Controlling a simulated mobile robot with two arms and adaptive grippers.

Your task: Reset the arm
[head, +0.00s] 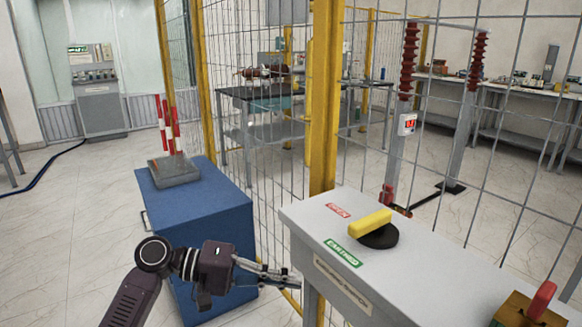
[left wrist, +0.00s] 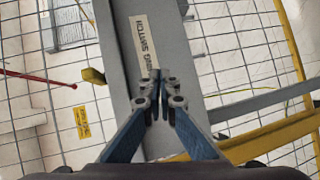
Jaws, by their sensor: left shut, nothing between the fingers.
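My left arm comes in from the bottom left in the head view. Its gripper (head: 288,279) is shut and empty, close to the left front edge of the grey switch cabinet (head: 430,268). In the left wrist view the closed fingertips (left wrist: 160,80) lie in front of the cabinet's label strip (left wrist: 143,45); I cannot tell whether they touch it. On the cabinet top a yellow handle (head: 370,222) sits on a black round base, between a red label (head: 338,210) and a green "EARTHED" label (head: 343,253). My right gripper is not in view.
A blue cabinet (head: 205,225) bearing a grey tray (head: 174,171) stands left of the switch cabinet. A wire fence with a yellow post (head: 324,110) rises behind. Open floor (head: 70,220) lies left.

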